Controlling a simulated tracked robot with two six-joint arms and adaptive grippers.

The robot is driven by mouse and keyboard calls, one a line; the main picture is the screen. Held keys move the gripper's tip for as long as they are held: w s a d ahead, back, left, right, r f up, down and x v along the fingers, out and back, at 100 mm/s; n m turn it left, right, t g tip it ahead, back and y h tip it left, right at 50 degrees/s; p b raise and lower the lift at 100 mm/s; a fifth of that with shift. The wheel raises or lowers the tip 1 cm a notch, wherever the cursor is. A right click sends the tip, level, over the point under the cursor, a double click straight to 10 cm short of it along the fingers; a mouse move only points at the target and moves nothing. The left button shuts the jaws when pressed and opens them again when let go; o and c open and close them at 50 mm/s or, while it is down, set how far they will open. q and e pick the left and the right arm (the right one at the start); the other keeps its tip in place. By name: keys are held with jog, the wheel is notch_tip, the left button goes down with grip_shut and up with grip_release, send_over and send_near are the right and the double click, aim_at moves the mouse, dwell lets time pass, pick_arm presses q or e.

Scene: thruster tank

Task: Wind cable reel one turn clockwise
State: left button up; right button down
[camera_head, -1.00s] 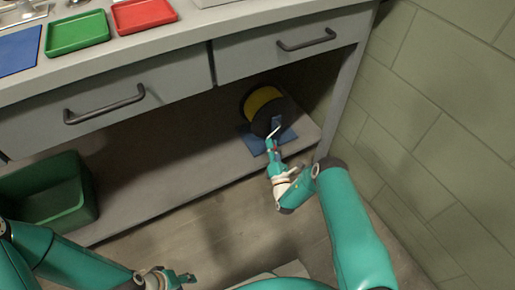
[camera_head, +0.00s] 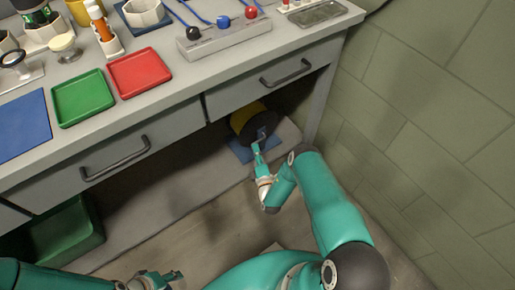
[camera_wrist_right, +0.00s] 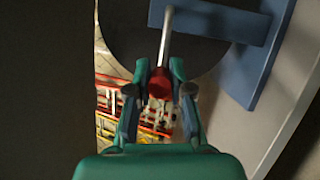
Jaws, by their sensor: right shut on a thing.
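The cable reel has a yellow drum (camera_head: 243,117) between dark round flanges (camera_head: 265,125) and sits on the lower shelf under the right drawer. A blue stand (camera_head: 240,150) carries it; the stand also shows in the right wrist view (camera_wrist_right: 250,65). My right gripper (camera_head: 256,147) is at the reel's front. In the right wrist view, my right gripper (camera_wrist_right: 159,75) is shut on the red knob (camera_wrist_right: 159,84) of the metal crank (camera_wrist_right: 166,35), against the dark flange. My left gripper (camera_head: 160,278) is low, far from the reel; its finger opening is unclear.
The workbench drawers (camera_head: 160,135) overhang the shelf, and a drawer handle (camera_head: 287,72) juts out above the reel. A block wall (camera_head: 430,100) stands close on the right. A green bin (camera_head: 65,235) is at left. Floor (camera_head: 200,240) lies open in front.

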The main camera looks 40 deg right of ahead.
jog(key=shift+d, duration=0.3)
jog(key=c, duration=1)
grip_release()
jog(key=shift+a, duration=0.15)
jog(key=shift+c, duration=0.2)
jog(key=v, duration=0.7)
jog(key=shift+s+f, duration=0.15)
jog(key=shift+s, duration=0.1)
jog(key=shift+w+a, duration=0.1)
jog(key=shift+a, duration=0.15)
